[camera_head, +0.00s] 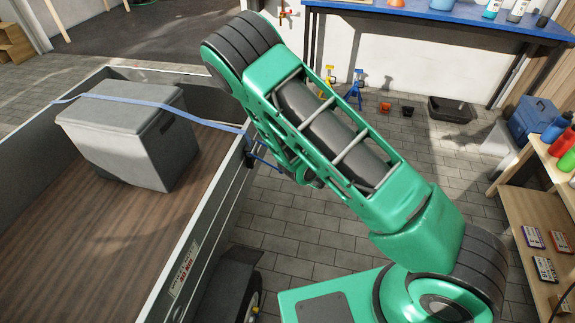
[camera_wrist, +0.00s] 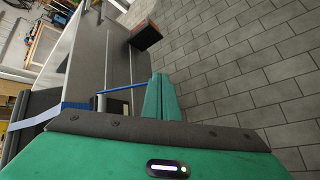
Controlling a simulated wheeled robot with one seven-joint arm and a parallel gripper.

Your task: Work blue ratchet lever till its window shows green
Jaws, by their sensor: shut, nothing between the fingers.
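A blue strap (camera_head: 150,103) runs over a grey box (camera_head: 125,135) to the side wall of a trailer. The strap's end also shows in the wrist view (camera_wrist: 38,118). In the wrist view a thin blue bar (camera_wrist: 122,88), apparently the ratchet lever, reaches from the wall side to my gripper (camera_wrist: 162,80). My green fingers are shut with nothing between them. The bar's end meets or passes behind the fingers; I cannot tell whether they touch. The ratchet body is mostly hidden by my wrist, and its window is not visible. In the head view my arm covers my fingers.
The trailer's side wall (camera_head: 205,215) runs beside my arm, with a wheel (camera_head: 254,297) below. A blue-topped bench (camera_head: 460,18) stands behind, and a wooden shelf (camera_head: 530,210) with bottles stands at the right.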

